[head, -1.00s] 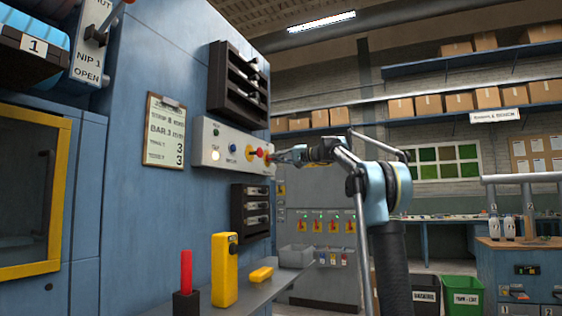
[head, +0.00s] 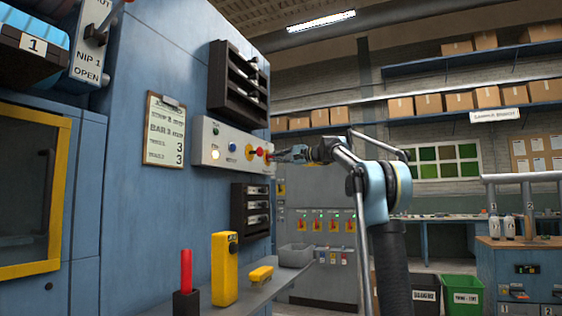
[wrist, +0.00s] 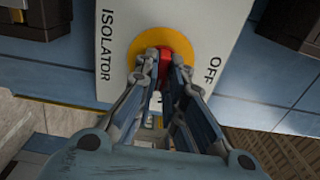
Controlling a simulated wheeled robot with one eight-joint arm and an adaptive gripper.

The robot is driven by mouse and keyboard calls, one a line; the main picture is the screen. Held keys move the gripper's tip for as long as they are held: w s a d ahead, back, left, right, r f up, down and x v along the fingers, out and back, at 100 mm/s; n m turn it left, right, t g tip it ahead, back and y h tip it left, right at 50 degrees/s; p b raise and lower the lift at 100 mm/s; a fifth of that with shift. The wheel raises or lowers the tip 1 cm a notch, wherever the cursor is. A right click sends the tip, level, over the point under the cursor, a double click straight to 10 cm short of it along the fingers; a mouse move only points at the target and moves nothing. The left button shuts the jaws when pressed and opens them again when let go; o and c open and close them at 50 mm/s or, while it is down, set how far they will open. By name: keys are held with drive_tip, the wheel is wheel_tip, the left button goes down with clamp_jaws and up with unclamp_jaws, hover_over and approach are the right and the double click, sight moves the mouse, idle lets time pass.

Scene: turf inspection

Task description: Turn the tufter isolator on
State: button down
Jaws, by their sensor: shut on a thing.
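The tufter isolator is a red handle (wrist: 164,62) on a yellow round plate (wrist: 180,42), set in a pale control panel (wrist: 123,70) lettered ISOLATOR and OFF in the wrist view. My gripper (wrist: 165,72) is shut on the red handle, with a finger on each side of it. The fingers hide much of the handle and any lettering below it. In the head view my gripper (head: 275,155) reaches the right end of the panel (head: 204,154) from the right. The red and yellow there is small and partly covered.
The panel also carries a lit lamp (head: 215,154), a blue button (head: 231,147) and another red-and-yellow control (head: 249,152). Dark racks sit above (head: 222,98) and below (head: 237,222).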

drive_tip(key=shift+w+r, duration=0.1)
drive_tip(key=c, duration=1.7)
unclamp_jaws()
drive_tip(key=v, duration=1.2)
drive_tip(key=shift+d, duration=0.15)
drive_tip(key=s+d+f+n+g+h, duration=0.15)
drive_tip(key=s+f+h, duration=0.25)
drive_tip(key=s+f, duration=1)
drive_tip(key=s+f+n+g+h, duration=0.15)
drive_tip(key=s+f+h, duration=0.25)
drive_tip(key=s+f, duration=1.05)
drive_tip(key=s+d+f+h, duration=0.3)
drive_tip(key=s+d+f, duration=0.2)
drive_tip(key=f, duration=0.9)
drive_tip(key=s+d+f+n+h, duration=0.1)
drive_tip(key=s+d+f+h, duration=0.2)
drive_tip(key=s+f, duration=0.6)
drive_tip(key=s+d+f+g+h, duration=0.1)
drive_tip(key=s+d+f+h, duration=0.2)
drive_tip(key=f, duration=1.5)
drive_tip(key=shift+s+d+f, duration=0.2)
drive_tip(key=shift+s+d, duration=0.75)
drive_tip(key=shift+d, duration=0.05)
drive_tip(key=shift+s+d+f, duration=0.15)
drive_tip(key=shift+s+d, duration=0.8)
